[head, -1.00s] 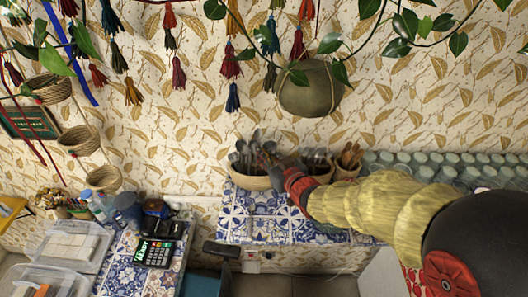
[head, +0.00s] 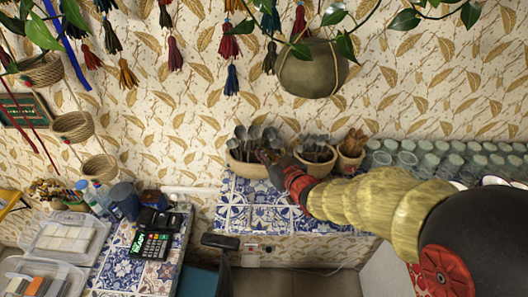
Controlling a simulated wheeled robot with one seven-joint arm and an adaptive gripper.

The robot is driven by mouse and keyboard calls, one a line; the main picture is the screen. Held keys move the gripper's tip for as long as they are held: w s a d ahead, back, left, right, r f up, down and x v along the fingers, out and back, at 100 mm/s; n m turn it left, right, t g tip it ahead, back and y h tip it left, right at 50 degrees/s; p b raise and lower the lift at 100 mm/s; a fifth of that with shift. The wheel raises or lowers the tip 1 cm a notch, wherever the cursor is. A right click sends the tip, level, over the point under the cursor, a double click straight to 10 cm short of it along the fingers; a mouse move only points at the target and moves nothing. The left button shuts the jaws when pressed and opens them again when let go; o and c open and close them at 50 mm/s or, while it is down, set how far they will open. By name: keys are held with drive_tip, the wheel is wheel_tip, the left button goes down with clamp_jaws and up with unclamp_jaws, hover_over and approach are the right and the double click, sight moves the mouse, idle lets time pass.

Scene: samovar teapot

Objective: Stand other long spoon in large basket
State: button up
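A wide woven basket (head: 247,169) stands on the blue-and-white tiled counter against the wall, with several dark long spoons (head: 252,138) upright in it. A second basket (head: 318,168) to its right also holds several dark spoons or utensils (head: 316,148). My gripper (head: 268,158) reaches in from the right and overlaps the right rim of the left basket in the picture. Its fingers are dark and small against the dark spoons. I cannot tell whether they are open, shut or holding a spoon, or whether they touch the basket.
A smaller basket (head: 349,163) with wooden utensils stands to the right. Rows of glasses (head: 440,158) line the shelf beyond it. A hanging round pot (head: 312,68) is above. A card terminal (head: 151,246) and plastic boxes (head: 62,238) are at left. The tiled counter (head: 260,212) in front of the baskets is clear.

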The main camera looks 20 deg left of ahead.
drive_tip(key=o, duration=0.5)
drive_tip(key=v, duration=1.2)
idle(0.8)
